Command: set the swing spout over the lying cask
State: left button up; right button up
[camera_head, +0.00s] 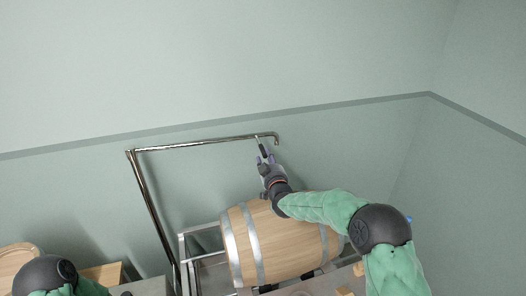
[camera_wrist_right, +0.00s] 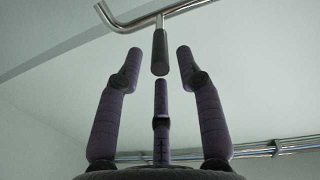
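The swing spout (camera_head: 200,144) is a steel pipe that rises on the left and runs level to a bent tip at the right. A dark handle (camera_head: 262,149) hangs from its arm near the tip; it also shows in the right wrist view (camera_wrist_right: 160,52). My right gripper (camera_head: 266,159) is just below the handle. In the wrist view its fingers (camera_wrist_right: 159,66) are spread, with the handle's lower end between the tips and gaps on both sides. The lying cask (camera_head: 286,242), wooden with metal hoops, is below, partly hidden by my right arm. My left gripper is not in view.
The cask lies on a steel frame (camera_head: 196,231). At lower left are a round wooden piece (camera_head: 16,256) and a wooden block (camera_head: 105,273), near my left arm. Plain pale green walls stand behind; the space above the spout is clear.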

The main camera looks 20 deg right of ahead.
aim_at(263, 150)
jog(key=shift+w+d+p, duration=0.1)
jog(key=shift+w+p, duration=0.25)
jog(key=shift+w, duration=2.2)
grip_shut()
